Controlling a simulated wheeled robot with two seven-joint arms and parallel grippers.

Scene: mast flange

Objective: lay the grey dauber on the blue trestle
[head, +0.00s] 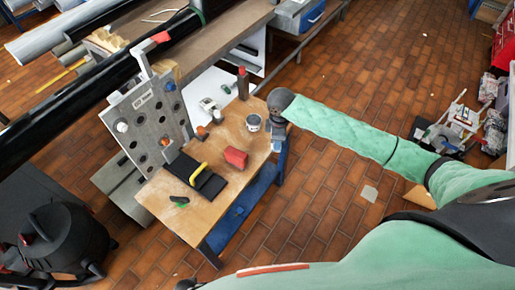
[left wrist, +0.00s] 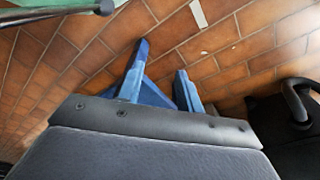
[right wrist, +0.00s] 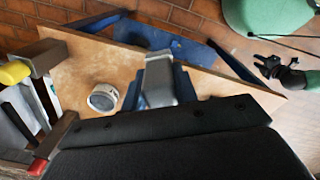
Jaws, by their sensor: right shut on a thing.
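My right gripper (head: 276,146) is at the right edge of the wooden bench top, at the end of the green-sleeved arm. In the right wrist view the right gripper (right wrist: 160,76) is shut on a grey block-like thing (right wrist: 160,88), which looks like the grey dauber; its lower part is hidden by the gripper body. Blue framework under the bench, which may be the blue trestle (head: 251,200), shows below the top; it also shows in the right wrist view (right wrist: 195,50). My left gripper (left wrist: 163,68) is open and empty above the brick floor, outside the head view.
On the bench top (head: 160,207) are a white tin (head: 253,123), a red block (head: 236,158), a black tray with a yellow handle (head: 210,185) and a dark bottle (head: 242,84). A grey holed panel (head: 150,120) stands at the left. The floor right of the bench is mostly clear.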

